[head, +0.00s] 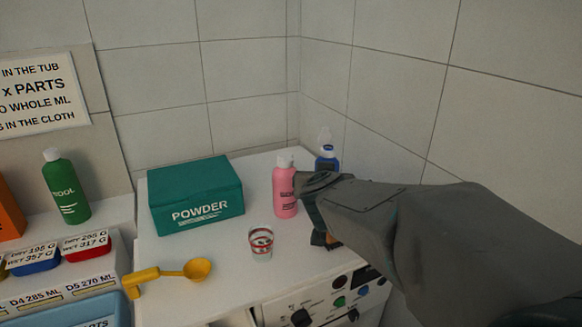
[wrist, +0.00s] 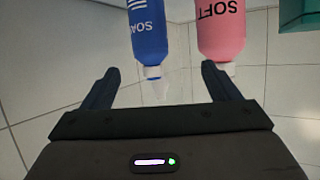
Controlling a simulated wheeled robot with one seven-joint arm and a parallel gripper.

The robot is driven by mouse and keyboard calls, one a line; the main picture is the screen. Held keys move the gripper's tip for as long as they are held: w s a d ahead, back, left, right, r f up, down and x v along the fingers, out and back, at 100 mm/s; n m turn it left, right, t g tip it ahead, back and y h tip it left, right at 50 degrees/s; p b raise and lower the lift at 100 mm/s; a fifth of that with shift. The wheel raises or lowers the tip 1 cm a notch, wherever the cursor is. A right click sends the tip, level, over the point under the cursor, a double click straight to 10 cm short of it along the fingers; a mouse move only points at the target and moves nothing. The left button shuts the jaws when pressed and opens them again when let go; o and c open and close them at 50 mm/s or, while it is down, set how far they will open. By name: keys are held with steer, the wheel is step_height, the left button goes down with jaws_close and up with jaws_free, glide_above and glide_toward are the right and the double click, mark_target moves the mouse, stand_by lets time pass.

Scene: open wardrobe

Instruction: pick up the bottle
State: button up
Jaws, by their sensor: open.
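Several bottles are in view, and the task does not say which one. A blue bottle (head: 327,160) with a clear cap stands at the back right of the white top, partly hidden by my arm. A pink bottle (head: 284,190) with a white cap stands upright to its left. A green bottle (head: 66,188) stands at the far left. In the wrist view my gripper (wrist: 160,72) is open and empty. The blue bottle (wrist: 148,35) appears inverted between the finger lines, and the pink bottle (wrist: 221,30) is by the right fingertip; contact cannot be told.
A teal powder box (head: 195,195) and a glass with red marks (head: 261,243) stand on the white machine top (head: 225,258). A yellow scoop (head: 170,272) lies at its left. Tiled walls (head: 400,90) close off the corner behind.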

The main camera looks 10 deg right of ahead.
mark_target(327, 152)
steer(key=shift+m+h, duration=0.4)
steer(key=shift+h, duration=0.2)
steer(key=b+x, duration=0.1)
steer(key=x, duration=0.3)
steer(key=b+x, duration=0.2)
steer(key=x, duration=0.3)
steer(key=b+x, duration=0.2)
steer(key=x, duration=0.3)
steer(key=shift+d+f, duration=0.15)
steer(key=shift+d, duration=0.25)
steer(key=c, duration=1.2)
